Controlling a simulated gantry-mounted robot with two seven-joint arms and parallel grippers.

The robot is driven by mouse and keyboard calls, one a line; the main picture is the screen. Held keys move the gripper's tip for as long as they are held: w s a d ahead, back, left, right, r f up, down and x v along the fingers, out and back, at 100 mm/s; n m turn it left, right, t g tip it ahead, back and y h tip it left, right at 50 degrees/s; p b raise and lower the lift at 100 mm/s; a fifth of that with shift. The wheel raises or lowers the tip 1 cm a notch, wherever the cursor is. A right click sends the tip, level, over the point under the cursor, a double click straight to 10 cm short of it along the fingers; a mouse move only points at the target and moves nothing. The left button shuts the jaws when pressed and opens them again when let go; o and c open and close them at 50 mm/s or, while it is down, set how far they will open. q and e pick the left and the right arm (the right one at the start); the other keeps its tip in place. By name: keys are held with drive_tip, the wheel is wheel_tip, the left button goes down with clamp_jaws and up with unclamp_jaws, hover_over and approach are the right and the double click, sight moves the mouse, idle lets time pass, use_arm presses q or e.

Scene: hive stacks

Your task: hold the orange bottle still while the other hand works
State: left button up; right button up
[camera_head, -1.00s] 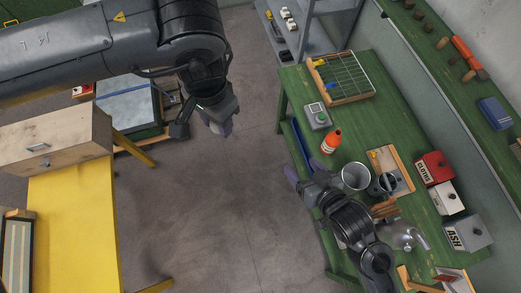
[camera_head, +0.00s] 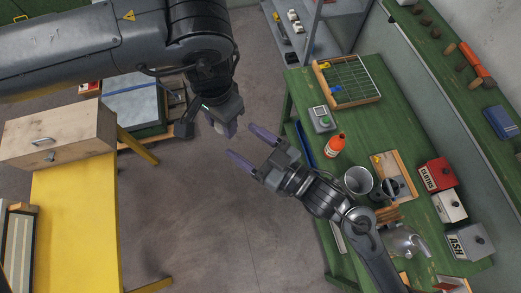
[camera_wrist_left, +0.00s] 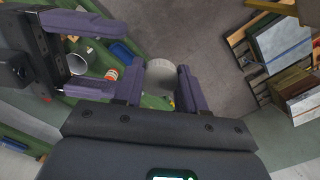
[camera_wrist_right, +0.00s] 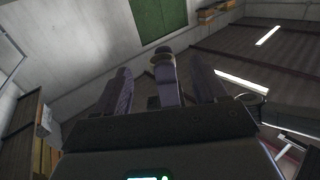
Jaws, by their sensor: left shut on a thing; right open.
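The orange bottle (camera_head: 334,145), with a dark tip, stands on the green bench, apart from both grippers. It also shows small in the left wrist view (camera_wrist_left: 111,74). My left gripper (camera_head: 228,128) hangs over the floor left of the bench. In the left wrist view it is shut on a pale grey rounded thing (camera_wrist_left: 160,76) that I cannot name. My right gripper (camera_head: 249,147) is open and empty, its purple fingers pointing toward the left gripper. In the right wrist view a left gripper finger and a small dull-gold piece (camera_wrist_right: 162,54) show between its fingers.
The green bench (camera_head: 345,115) also holds a wire-grid frame (camera_head: 350,85), a grey button box (camera_head: 321,119), a metal can (camera_head: 357,181), and red, white and grey boxes at right. A yellow table (camera_head: 75,225) stands at left. Open floor lies between.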

drive_tip(key=x, duration=0.7)
drive_tip(key=shift+w+a, duration=0.25)
drive_tip(key=shift+c, duration=0.5)
drive_tip(key=c, duration=0.9)
use_arm(q)
drive_tip(key=o, duration=1.2)
use_arm(e)
drive_tip(key=shift+c, duration=0.3)
use_arm(q)
drive_tip(key=shift+o, duration=0.2)
